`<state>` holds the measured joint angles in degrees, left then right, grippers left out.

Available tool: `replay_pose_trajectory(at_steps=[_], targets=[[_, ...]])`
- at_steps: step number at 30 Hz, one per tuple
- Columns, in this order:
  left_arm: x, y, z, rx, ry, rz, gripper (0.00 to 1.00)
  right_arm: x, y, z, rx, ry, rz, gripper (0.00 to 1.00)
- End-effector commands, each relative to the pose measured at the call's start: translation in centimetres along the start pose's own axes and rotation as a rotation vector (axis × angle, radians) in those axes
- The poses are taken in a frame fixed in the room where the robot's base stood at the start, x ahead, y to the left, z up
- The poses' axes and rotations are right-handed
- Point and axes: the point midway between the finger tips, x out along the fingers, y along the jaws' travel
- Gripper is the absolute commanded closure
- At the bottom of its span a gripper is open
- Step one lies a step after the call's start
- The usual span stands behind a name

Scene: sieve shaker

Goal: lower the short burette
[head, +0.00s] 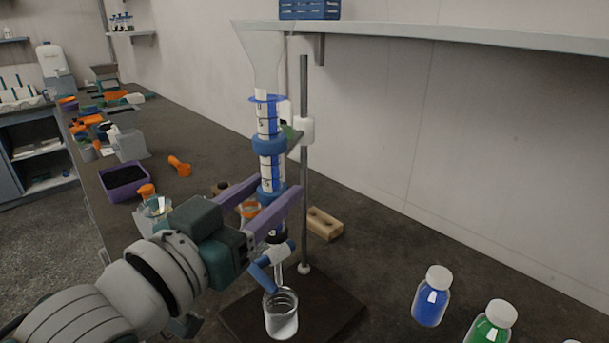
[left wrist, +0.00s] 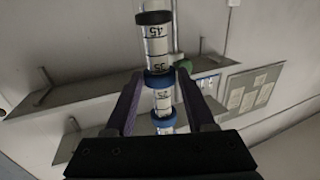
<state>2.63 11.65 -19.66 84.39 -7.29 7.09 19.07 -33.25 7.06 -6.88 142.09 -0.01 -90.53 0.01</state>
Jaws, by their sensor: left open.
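The short burette (head: 268,120) stands upright in the head view, a white graduated tube with blue bands and a clear funnel-like top. A clamp (head: 292,136) joins it to a thin metal stand rod (head: 304,180). My left gripper (head: 288,192) is open, with its purple fingers on both sides of the lower tube near a blue band. The left wrist view shows the tube (left wrist: 157,48) rising between the spread fingers (left wrist: 165,92). A blue stopcock (head: 268,262) sits below, above a clear beaker (head: 281,314) on the dark stand base (head: 338,300). My right gripper is not in view.
A blue-filled bottle (head: 430,298) and a green-filled bottle (head: 491,325) stand at the front right. A wooden block (head: 324,223) lies behind the rod. A purple tray (head: 124,182) and several orange items lie to the left. A wall shelf (head: 450,36) runs above.

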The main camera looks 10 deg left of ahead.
Motion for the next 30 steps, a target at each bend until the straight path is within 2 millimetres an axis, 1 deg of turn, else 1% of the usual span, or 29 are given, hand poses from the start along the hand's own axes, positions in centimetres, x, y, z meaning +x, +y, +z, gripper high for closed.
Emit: replay_pose_trajectory(at_steps=[7,10,15,21,24,27,29,30], targets=[[0.0,0.0,-0.1,0.000,0.003,0.000,0.45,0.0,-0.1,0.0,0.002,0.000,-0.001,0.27],[-0.4,0.0,-0.2,-0.001,0.002,0.000,0.45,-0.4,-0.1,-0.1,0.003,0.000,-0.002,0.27],[-2.5,0.0,-0.4,-0.001,0.000,0.000,0.45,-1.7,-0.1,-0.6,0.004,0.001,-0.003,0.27],[-5.0,0.0,-0.3,-0.002,0.001,0.000,0.45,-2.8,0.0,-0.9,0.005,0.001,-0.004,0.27],[-5.8,0.0,-0.3,-0.001,0.003,0.000,0.45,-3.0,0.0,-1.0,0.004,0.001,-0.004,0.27],[-6.1,0.0,-0.3,-0.001,0.003,0.000,0.45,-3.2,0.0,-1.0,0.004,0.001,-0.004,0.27],[-6.3,0.0,-0.8,0.000,0.003,0.000,0.45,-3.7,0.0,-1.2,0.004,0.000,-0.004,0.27],[-6.5,0.0,-1.3,0.000,0.003,0.000,0.45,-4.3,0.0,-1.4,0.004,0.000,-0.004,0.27]])
